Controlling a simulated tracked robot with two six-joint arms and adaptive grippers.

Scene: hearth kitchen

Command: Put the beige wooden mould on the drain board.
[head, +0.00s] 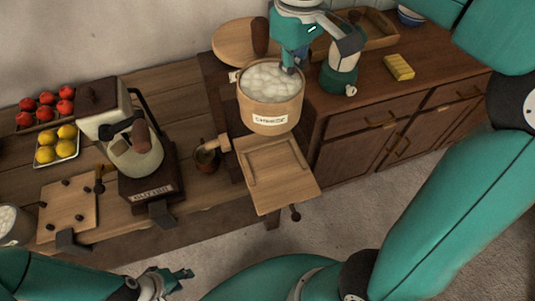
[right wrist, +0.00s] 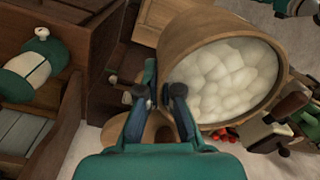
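The beige wooden mould (head: 271,117) is a round tub labelled CHEESE, full of white curds. In the head view it is upright, overlapping the back edge of the drain board (head: 292,190); I cannot tell whether it is clear of the surface below. The drain board is a framed wooden tray jutting over the floor. My right gripper (head: 290,68) comes from above at the mould's far right rim. In the right wrist view its fingers (right wrist: 160,95) sit at the mould's edge (right wrist: 172,50) and appear closed on it. My left gripper (head: 172,278) is low, apart from everything, with unclear fingers.
A butter churn (head: 135,155), a peg board (head: 70,205), lemons (head: 58,142) and red fruit (head: 45,105) are on the left table. A small dark cup (head: 207,158) stands left of the drain board.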

